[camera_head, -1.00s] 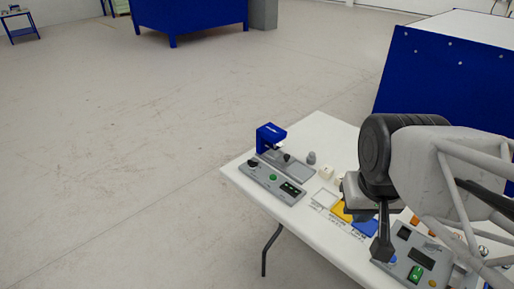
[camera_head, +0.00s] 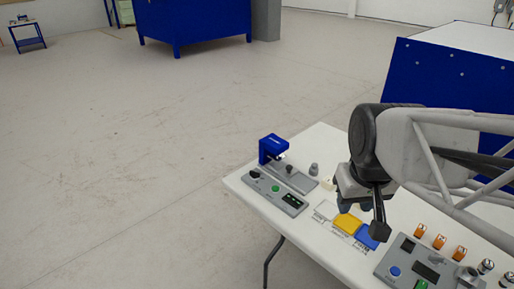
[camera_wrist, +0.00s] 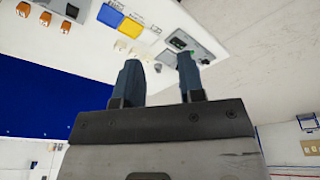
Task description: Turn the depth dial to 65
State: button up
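The press device (camera_head: 272,149) has a blue head and a grey control panel at the table's left end. A small black knob (camera_head: 255,174), which looks like the depth dial, sits on the panel's left end; its setting is too small to read. A green button (camera_head: 275,188) and a dark display (camera_head: 292,199) are beside it. My gripper (camera_wrist: 160,70) is open and empty, fingers apart, above the table to the right of the press. The panel (camera_wrist: 200,45) shows beyond the fingertips in the wrist view.
White, yellow (camera_head: 347,223) and blue (camera_head: 367,237) pads lie on the table right of the press. A grey box with a screen (camera_head: 425,271), several orange cylinders and metal weights stand further right. A grey knobbed piece (camera_head: 314,169) stands behind the press panel.

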jog(key=w+a+n, duration=0.3)
jog(key=w, duration=1)
jog(key=n+g, duration=0.2)
jog(key=n, duration=0.9)
send_over(255, 172)
notch_tip(255, 172, down, 26)
jog(key=shift+w, duration=0.1)
jog(key=shift+f, duration=0.15)
jog(key=shift+f, duration=3.75)
